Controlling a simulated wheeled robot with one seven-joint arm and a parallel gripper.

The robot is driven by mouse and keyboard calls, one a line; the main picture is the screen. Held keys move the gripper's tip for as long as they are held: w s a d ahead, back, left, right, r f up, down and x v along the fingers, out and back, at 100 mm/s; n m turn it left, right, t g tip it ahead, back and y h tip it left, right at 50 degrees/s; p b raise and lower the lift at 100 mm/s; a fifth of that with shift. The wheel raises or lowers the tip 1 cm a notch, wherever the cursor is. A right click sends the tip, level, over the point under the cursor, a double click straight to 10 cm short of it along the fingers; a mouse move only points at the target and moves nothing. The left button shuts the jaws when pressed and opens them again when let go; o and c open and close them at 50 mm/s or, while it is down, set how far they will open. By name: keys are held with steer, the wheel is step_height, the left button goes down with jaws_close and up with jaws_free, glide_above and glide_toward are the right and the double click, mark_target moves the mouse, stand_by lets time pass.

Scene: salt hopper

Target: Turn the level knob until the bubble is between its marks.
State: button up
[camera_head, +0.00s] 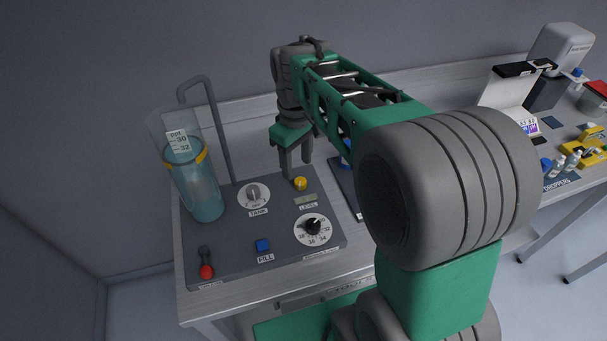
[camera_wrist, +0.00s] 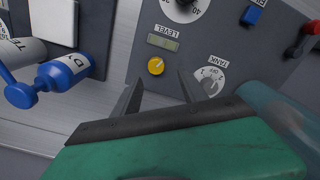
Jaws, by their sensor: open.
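The level knob (camera_head: 300,183) is a small yellow knob on the dark grey panel, just above the LEVEL label. It also shows in the wrist view (camera_wrist: 156,66). The level window (camera_head: 306,198) is a small pale strip beside the knob, and it shows in the wrist view (camera_wrist: 163,42); the bubble and its marks are too small to make out. My gripper (camera_head: 296,175) points down over the panel, close to the knob. In the wrist view its fingers (camera_wrist: 158,88) are apart, with the knob just beyond the gap between their tips. Nothing is between the fingers.
A clear tank of liquid (camera_head: 200,193) stands left.

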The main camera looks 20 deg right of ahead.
mark_target(300, 181)
steer(key=f, duration=0.3)
steer(key=d+f, duration=0.1)
steer(key=f, duration=0.1)
steer(key=shift+f, duration=0.5)
steer(key=shift+a, duration=0.1)
steer(key=shift+c, duration=0.5)
jaws_close()
